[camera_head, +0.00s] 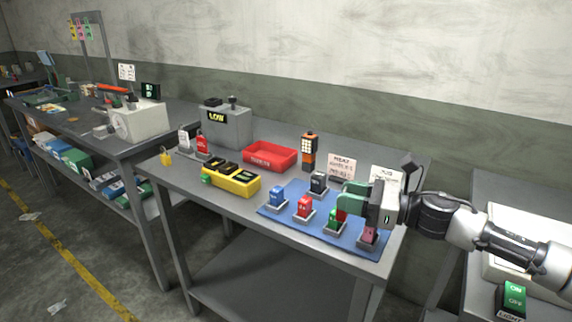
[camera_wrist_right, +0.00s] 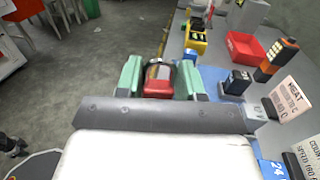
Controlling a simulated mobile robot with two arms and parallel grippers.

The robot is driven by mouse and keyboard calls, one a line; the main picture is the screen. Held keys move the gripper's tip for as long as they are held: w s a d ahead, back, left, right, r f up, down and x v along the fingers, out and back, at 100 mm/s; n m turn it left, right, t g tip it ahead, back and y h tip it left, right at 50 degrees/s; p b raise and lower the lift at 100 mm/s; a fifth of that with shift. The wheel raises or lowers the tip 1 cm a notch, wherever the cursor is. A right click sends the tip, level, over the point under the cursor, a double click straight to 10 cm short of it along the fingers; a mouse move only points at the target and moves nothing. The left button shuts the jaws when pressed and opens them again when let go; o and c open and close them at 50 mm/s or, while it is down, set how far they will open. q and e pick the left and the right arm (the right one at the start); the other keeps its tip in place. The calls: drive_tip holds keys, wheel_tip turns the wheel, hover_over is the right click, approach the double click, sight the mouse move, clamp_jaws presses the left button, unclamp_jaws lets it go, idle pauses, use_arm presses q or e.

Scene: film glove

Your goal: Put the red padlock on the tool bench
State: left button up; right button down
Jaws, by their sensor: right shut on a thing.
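My right gripper (camera_head: 345,203) comes in from the right over the blue mat. In the right wrist view its two green fingers (camera_wrist_right: 159,80) are shut on a red block-like thing with a dark top (camera_wrist_right: 158,86), which looks like the red padlock. In the head view only a small red part of it (camera_head: 341,215) shows below the fingers, in front of a green block. I cannot tell whether it touches anything below. Which table is the tool bench is not labelled; one grey bench (camera_head: 70,128) with a grey machine stands at the left. My left gripper is not in view.
The middle table bears a blue mat (camera_head: 282,226) with several coloured blocks on stands, a red bin (camera_head: 270,156), a yellow tray (camera_head: 231,180), a yellow padlock (camera_head: 166,158) and a grey LOW box (camera_head: 225,127). Signs stand behind the mat. Open floor lies in front.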

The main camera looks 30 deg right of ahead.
drive_tip(key=shift+a+f, duration=0.15)
drive_tip(key=shift+f, duration=0.3)
drive_tip(key=s+a+f+m+t+h, duration=0.2)
drive_tip(key=s+a+f+m+h, duration=0.2)
drive_tip(key=a+f, duration=0.3)
drive_tip(key=s+a+f+m+t+h, duration=0.2)
drive_tip(key=s+a+f+m+h, duration=0.2)
drive_tip(key=a+f+h, duration=0.3)
drive_tip(key=s+a+f, duration=0.1)
drive_tip(key=a, duration=0.2)
drive_tip(key=shift+s+h, duration=0.3)
